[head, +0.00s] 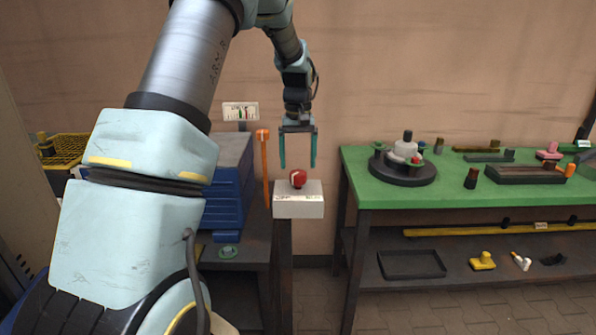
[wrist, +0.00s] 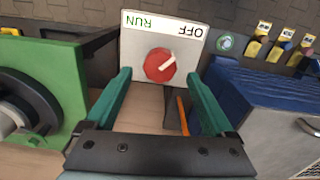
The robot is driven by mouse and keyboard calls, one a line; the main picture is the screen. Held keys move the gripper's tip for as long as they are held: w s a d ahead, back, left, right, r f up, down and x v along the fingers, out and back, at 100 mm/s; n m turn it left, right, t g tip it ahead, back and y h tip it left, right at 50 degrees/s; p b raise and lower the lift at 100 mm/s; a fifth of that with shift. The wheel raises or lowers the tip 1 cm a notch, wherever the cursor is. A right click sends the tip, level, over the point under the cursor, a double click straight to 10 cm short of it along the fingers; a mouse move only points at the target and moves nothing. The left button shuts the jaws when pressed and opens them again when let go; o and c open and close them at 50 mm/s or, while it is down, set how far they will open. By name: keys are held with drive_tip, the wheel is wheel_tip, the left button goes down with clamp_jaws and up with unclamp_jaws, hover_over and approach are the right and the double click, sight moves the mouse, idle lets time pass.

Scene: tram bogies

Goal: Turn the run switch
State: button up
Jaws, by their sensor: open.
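The run switch is a red round knob (head: 298,179) on a pale grey box (head: 298,207) that stands on a dark post. In the wrist view the red knob (wrist: 160,65) carries a white mark that points up and to the right, toward the word OFF. The words RUN and OFF stand on the box face (wrist: 130,45), upside down in this view. My gripper (head: 298,165) is open above the box, its two teal fingers pointing down. In the wrist view the fingers (wrist: 160,88) stand on either side of the knob's line, apart from it. Nothing is between them.
A green workbench (head: 365,185) with a round dark fixture (head: 403,170) and several small parts stands to the right. A blue cabinet (head: 226,205) stands to the left. An orange upright lever (head: 264,165) rises close to the left of the box and my gripper.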

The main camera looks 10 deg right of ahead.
sight(298, 173)
wheel_tip(298, 173, up, 7)
drive_tip(key=shift+r+b, duration=0.2)
drive_tip(key=shift+b, duration=0.25)
